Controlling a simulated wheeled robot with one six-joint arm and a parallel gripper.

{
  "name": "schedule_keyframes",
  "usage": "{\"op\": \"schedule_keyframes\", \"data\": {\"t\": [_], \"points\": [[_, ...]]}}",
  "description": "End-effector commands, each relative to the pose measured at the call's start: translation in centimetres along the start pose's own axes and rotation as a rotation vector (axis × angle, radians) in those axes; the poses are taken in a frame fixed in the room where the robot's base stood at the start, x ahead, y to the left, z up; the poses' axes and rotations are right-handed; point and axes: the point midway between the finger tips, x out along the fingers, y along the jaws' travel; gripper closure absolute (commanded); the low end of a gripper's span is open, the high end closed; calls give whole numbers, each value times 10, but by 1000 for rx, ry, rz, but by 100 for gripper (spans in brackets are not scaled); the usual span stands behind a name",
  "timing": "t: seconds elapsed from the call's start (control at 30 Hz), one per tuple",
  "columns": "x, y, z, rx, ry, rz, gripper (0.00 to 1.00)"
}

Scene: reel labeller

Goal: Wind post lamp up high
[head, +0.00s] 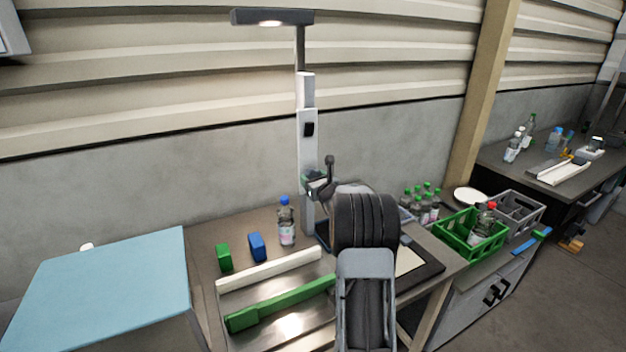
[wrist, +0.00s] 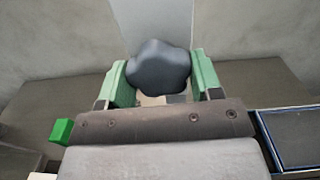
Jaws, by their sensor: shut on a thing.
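The post lamp has a pale post (head: 307,150) at the back of the bench and a dark, lit lamp head (head: 272,17) high above it, against the wall cladding. A dark lobed knob (wrist: 160,65) fills the space between the green fingers of my gripper (wrist: 160,78) in the wrist view. My gripper is shut on this knob. In the head view my gripper (head: 316,184) is at the lower post, and the knob is largely hidden there. My dark arm covers part of the bench in front of the post.
A bottle with a blue cap (head: 286,222) stands just left of the post, beside a blue block (head: 257,247) and a green block (head: 224,258). A green crate (head: 470,237) and several bottles stand to the right. A light-blue surface (head: 110,285) is at the left.

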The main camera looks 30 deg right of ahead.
Motion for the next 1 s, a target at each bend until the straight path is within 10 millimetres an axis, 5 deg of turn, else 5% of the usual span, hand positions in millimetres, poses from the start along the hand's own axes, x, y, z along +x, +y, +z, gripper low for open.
{"op": "schedule_keyframes", "data": {"t": [0.37, 0.4, 0.63, 1.0], "points": [[0, 0, -1, 0, 1, 0, 65], [0, 0, -1, 0, 1, 0, 38], [0, 0, 0, 0, 1, 0, 16], [-10, -1, -1, 0, 0, -1, 16]]}}
